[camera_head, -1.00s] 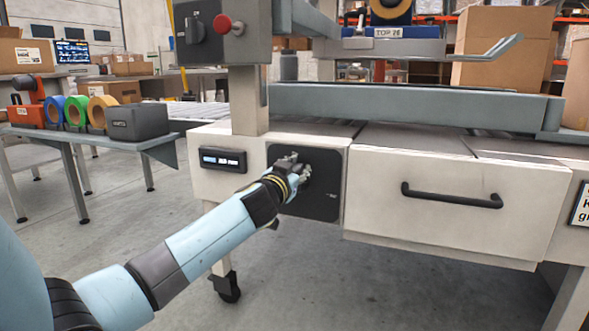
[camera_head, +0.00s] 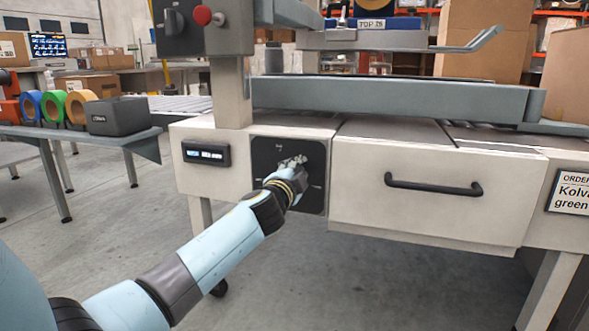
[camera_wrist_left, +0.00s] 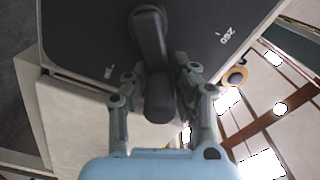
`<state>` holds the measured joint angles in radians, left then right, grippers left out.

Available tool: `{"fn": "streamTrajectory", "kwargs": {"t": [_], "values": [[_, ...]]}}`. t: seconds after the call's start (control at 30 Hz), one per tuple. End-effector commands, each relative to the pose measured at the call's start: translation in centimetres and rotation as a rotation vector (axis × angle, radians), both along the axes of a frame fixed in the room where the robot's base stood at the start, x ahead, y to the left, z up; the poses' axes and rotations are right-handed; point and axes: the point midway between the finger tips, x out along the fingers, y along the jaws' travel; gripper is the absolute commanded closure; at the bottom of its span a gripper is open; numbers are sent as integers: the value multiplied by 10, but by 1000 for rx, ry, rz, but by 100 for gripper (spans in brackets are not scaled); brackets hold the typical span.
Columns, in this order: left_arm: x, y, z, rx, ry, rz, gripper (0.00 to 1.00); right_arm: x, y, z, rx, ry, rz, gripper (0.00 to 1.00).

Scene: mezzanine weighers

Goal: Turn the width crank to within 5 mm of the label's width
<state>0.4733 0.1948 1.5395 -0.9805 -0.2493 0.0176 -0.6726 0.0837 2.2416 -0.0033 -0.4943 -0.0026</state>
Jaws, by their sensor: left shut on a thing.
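The black crank panel (camera_head: 262,160) is on the front of the pale machine. My left gripper (camera_head: 290,172) is in front of it and hides most of the crank. In the left wrist view, the dark crank arm (camera_wrist_left: 150,38) ends in a rounded handle (camera_wrist_left: 158,100). The fingers of my left gripper (camera_wrist_left: 156,92) are shut on this handle, one on each side. A mark reading 260 shows on the panel there. A small display (camera_head: 206,154) sits left of the panel; its digits are too small to read. My right gripper is not in view.
A drawer (camera_head: 430,215) with a black handle (camera_head: 433,186) is right of the panel. An order sign (camera_head: 572,192) is at the right edge. A control box with a red button (camera_head: 203,15) is above. A side table (camera_head: 140,147) with tape rolls stands left. The floor in front is open.

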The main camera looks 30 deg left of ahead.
Motion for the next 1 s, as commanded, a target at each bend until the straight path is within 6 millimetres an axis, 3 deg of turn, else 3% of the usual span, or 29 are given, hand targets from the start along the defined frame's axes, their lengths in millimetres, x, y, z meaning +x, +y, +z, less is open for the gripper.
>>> {"fn": "streamTrajectory", "kwargs": {"t": [0.6,1.0], "values": [[2,-9,-28,569,138,2,100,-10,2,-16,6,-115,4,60],[2,-9,-41,833,200,2,100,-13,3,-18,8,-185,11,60]]}}
